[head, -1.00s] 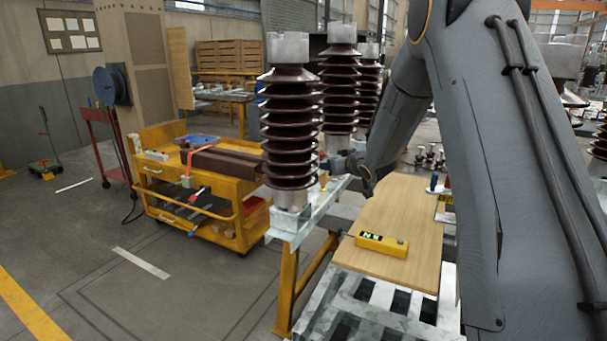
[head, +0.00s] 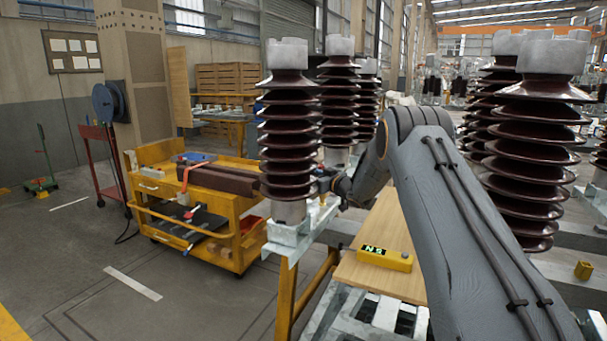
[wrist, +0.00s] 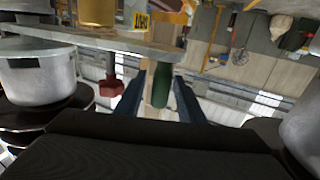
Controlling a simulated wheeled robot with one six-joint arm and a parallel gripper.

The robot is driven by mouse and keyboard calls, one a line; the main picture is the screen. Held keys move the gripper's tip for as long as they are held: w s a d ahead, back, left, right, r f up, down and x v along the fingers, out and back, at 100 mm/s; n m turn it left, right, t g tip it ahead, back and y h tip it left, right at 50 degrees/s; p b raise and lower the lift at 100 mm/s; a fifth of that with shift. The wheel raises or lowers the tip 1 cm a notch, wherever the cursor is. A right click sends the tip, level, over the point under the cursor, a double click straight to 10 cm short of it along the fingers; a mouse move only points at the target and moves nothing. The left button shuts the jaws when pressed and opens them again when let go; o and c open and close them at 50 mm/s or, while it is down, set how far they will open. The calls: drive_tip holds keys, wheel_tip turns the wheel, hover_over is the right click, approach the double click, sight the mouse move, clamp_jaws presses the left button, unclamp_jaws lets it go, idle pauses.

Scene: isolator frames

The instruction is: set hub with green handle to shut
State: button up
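A green handle (wrist: 163,88) shows in the wrist view, hanging in line with the gap between the fingers of my gripper (wrist: 162,92). The fingers stand apart, one on each side of it, and the gripper looks open. I cannot tell whether either finger touches the handle. A red handle (wrist: 110,86) is just left of the left finger. A grey metal bar (wrist: 120,45) runs above both handles. The hub behind the green handle is not clear. In the head view my arm reaches behind the front left insulator, and the fingertips and green handle cannot be made out there.
Brown ribbed insulators (head: 288,130) stand left of my arm, with another (head: 535,150) to its right. A yellow box (head: 385,257) lies on the wooden board (head: 395,225). A yellow cart (head: 240,215) stands at left. Open floor (head: 70,270) is at lower left.

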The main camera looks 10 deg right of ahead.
drive_tip(key=shift+w+a, duration=0.3)
drive_tip(key=shift+w, duration=0.2)
clamp_jaws()
